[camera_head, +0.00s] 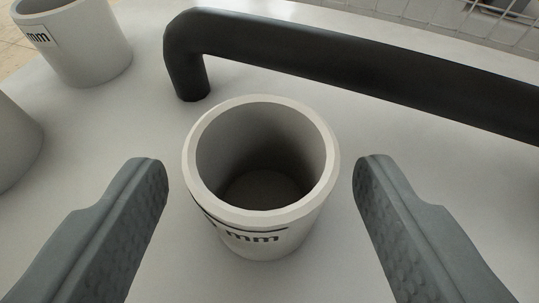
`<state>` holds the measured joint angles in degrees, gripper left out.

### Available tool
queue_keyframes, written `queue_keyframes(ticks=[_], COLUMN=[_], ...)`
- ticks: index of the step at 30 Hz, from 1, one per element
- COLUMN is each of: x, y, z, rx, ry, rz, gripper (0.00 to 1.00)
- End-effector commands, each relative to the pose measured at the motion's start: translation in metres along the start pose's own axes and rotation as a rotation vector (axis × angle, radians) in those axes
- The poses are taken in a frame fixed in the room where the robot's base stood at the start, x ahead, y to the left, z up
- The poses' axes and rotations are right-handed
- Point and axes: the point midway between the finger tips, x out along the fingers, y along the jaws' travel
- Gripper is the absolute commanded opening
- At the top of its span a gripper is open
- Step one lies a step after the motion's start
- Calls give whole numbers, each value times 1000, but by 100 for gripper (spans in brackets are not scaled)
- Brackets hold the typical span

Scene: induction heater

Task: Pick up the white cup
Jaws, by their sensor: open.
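A white cup (262,228) stands upright on a white surface in the middle of the view. It is open at the top and looks empty inside. Dark "mm" lettering and a dark line show on its near side. My gripper (261,175) is open, with one grey textured finger to the left of the cup and the other to the right. A gap shows between each finger and the cup wall. Nothing is held.
A black bar handle (350,65) runs behind the cup toward the right edge. A second similar cup (90,50) stands at the upper left. A rounded grey-white object (14,145) is cut off at the left edge. A wire rack (440,22) shows at the top right.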

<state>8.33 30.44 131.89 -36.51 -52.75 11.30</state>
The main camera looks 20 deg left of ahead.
Motion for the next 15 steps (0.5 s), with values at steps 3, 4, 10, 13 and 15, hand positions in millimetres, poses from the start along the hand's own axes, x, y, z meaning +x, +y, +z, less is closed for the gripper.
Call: queue_keyframes(ticks=[3, 4, 10, 13, 15], x=[17, 20, 26, 25, 25], y=[0, 1, 1, 1, 1], z=[2, 1, 1, 1, 1], rx=[-1, -1, 0, 0, 0], ry=[0, 0, 0, 0, 0], rz=[-1, -1, 0, 0, 0], gripper=[64, 64, 64, 62, 48])
